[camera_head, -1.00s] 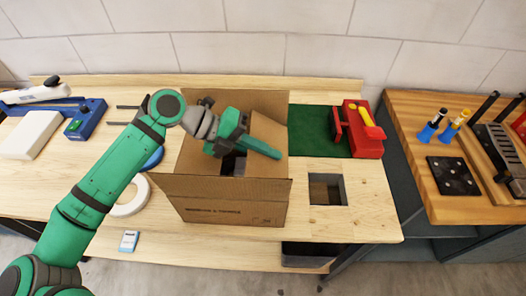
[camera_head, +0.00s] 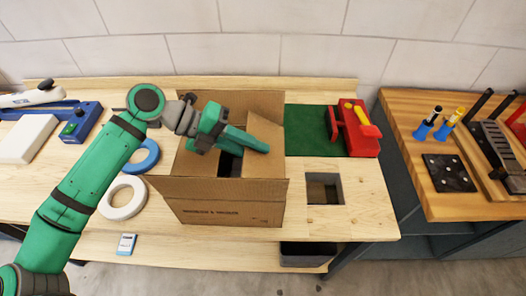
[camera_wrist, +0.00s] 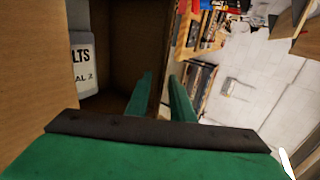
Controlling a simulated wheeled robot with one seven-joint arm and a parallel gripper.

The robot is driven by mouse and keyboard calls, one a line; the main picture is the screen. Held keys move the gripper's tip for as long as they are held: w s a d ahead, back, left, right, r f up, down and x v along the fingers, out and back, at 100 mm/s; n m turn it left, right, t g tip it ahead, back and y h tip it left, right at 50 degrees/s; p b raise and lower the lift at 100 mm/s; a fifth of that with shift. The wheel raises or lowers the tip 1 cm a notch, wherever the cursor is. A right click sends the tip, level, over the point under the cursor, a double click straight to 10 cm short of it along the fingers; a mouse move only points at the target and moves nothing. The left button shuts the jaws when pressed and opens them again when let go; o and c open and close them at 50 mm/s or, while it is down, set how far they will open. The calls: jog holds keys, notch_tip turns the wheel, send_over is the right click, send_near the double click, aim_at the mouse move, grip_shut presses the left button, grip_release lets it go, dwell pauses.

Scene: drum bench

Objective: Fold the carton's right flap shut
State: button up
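The open brown carton (camera_head: 232,209) stands on the bench in the middle of the head view. Its right flap (camera_head: 267,137) leans inward over the opening on the right side. The back flap (camera_head: 240,98) stands up, and the front flap (camera_head: 215,187) tilts outward. My gripper (camera_head: 254,142) is over the opening, its fingers pointing right at the flap's inner side; whether they touch it is unclear. In the wrist view the two fingers (camera_wrist: 160,92) are apart, with cardboard showing beyond the gap. A labelled light container (camera_wrist: 83,65) is inside the carton, mostly hidden.
A white ring (camera_head: 122,198) and a blue ring (camera_head: 145,157) lie left of the carton. A red fixture (camera_head: 358,135) on a green mat (camera_head: 306,132) and a square cutout (camera_head: 324,188) are to its right.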

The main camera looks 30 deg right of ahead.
jog(key=v, duration=0.7)
jog(key=shift+r, duration=0.15)
jog(key=shift+w+a, duration=0.1)
jog(key=shift+a, duration=0.05)
jog(key=shift+c, duration=0.7)
